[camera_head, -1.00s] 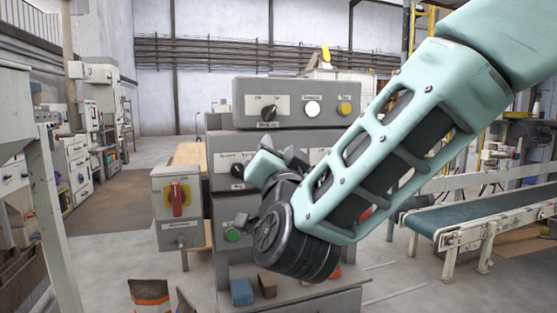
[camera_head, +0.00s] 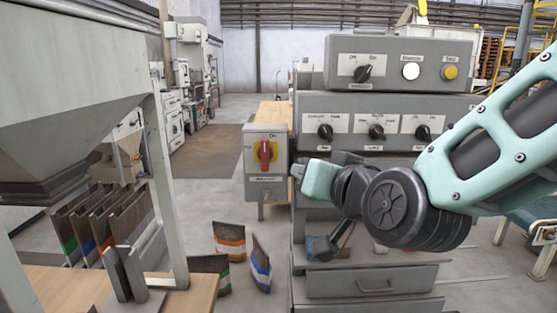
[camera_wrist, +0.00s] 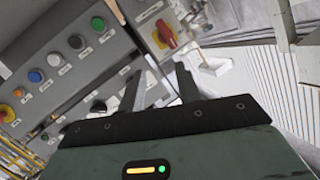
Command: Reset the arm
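My teal and dark arm (camera_head: 480,150) reaches in from the right in the head view, bent in front of the grey control cabinet (camera_head: 350,103). My gripper shows in the wrist view (camera_wrist: 159,82), its two dark fingers apart with nothing between them. In the head view the hand is partly hidden behind the round dark wrist joint. The cabinet has black knobs, a white button (camera_head: 411,71) and a yellow one (camera_head: 450,72). A red rotary switch on a yellow plate (camera_head: 265,152) stands left of the hand, apart from it in the head view.
A grey hopper on legs (camera_head: 80,80) stands close at left, with several bags (camera_head: 105,215) beneath it. More bags (camera_head: 229,240) stand on the floor between hopper and cabinet. A drawer (camera_head: 370,282) lies below the hand. A conveyor (camera_head: 525,222) is at right.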

